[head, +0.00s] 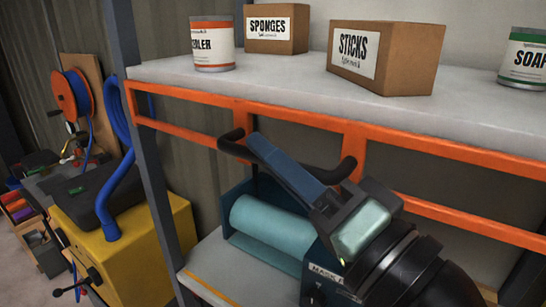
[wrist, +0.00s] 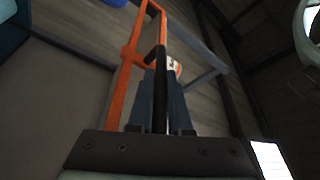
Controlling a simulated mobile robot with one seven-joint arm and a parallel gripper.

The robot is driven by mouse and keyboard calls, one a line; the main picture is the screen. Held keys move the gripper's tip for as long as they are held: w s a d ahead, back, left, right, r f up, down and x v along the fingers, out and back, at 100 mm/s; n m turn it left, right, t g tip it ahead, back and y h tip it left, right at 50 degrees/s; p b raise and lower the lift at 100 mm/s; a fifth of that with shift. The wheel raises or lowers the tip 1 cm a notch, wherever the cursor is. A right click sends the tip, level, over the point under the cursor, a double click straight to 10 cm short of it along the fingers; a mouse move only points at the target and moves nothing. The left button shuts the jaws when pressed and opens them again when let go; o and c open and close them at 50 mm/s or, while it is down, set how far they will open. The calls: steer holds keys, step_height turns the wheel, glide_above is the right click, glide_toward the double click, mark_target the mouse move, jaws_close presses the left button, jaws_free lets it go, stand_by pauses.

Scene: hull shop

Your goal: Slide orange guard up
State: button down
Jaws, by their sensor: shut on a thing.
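The orange guard (head: 425,160) is a long frame of rails with uprights, along and below the front edge of the upper shelf. A black handle bar (head: 234,146) with bent ends is at its lower rail. My gripper (head: 262,150) reaches up to it from the lower right, with its blue fingers shut on the bar. In the wrist view the guard (wrist: 122,85) stands left of my gripper (wrist: 162,80), and the black handle (wrist: 160,55) runs between the fingers. The fingers hide the middle of the handle in the head view.
The upper shelf (head: 290,95) holds a sealer can (head: 212,45), a sponges box (head: 277,30), a sticks box (head: 388,58) and a soap can (head: 524,60). A teal roll (head: 270,225) lies below, beside my arm. A grey post (head: 152,150) stands left.

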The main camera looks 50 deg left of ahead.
step_height(320, 180, up, 10)
steer(key=p, duration=0.6)
steer(key=shift+d+f, duration=0.1)
steer(key=shift+f, duration=0.1)
steer(key=c, duration=0.8)
jaws_free()
steer(key=shift+c, duration=0.2)
steer(key=shift+f, duration=0.15)
steer(key=shift+d+f, duration=0.1)
steer(key=shift+d, duration=0.1)
steer(key=b+v, duration=0.5)
steer(key=v, duration=0.7)
steer(key=shift+d+b, duration=0.2)
steer(key=shift+b, duration=0.1)
steer(key=shift+s, duration=0.1)
